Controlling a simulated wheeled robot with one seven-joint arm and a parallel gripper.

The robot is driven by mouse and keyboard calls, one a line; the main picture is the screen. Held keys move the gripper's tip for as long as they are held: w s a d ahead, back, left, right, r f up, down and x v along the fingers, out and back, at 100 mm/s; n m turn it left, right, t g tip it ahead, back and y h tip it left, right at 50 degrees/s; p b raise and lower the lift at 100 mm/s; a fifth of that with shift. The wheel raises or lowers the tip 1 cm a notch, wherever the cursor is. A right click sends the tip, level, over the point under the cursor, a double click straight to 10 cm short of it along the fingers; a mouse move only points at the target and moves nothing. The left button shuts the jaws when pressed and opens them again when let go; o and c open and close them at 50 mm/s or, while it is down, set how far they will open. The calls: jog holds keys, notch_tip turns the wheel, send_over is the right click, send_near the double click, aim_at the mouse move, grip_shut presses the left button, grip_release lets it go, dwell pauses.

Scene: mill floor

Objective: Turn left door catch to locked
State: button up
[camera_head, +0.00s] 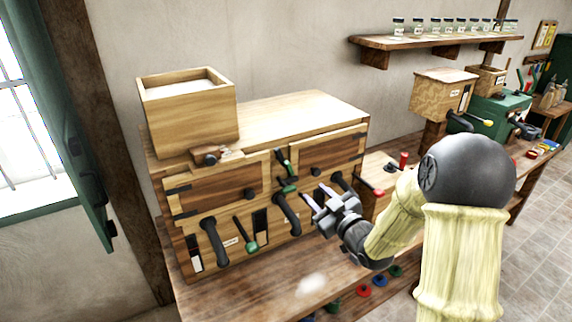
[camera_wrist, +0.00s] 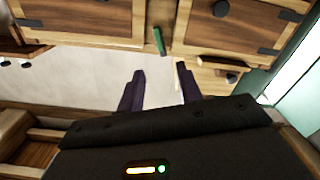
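The wooden cabinet has a left door (camera_head: 226,186) and a right door (camera_head: 331,154), both closed, with dark iron straps. Two green-handled levers, an upper one (camera_head: 284,160) and a lower one (camera_head: 288,185), sit between the doors; I cannot tell which is the left door catch or how it is set. One green handle (camera_wrist: 158,40) shows between the doors in the wrist view, which looks upside down. My gripper (camera_head: 314,198) is open and empty, in front of the cabinet, right of and below the levers. Its spread fingers (camera_wrist: 158,92) show apart from the green handle.
Black curved handles (camera_head: 214,241) (camera_head: 287,213) and a green-knobbed lever (camera_head: 246,237) stick out of the lower front. An open wooden hopper (camera_head: 187,112) stands on top. A box with a red knob (camera_head: 403,160) is to the right. Coloured rings (camera_head: 379,280) lie near the bench edge.

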aim_at(290, 169)
jog(key=shift+w, duration=0.1)
jog(key=p+x, duration=0.7)
jog(key=x, duration=1)
jog(key=shift+w, duration=0.15)
jog(key=shift+a, duration=0.1)
jog(key=shift+c, duration=0.3)
grip_shut()
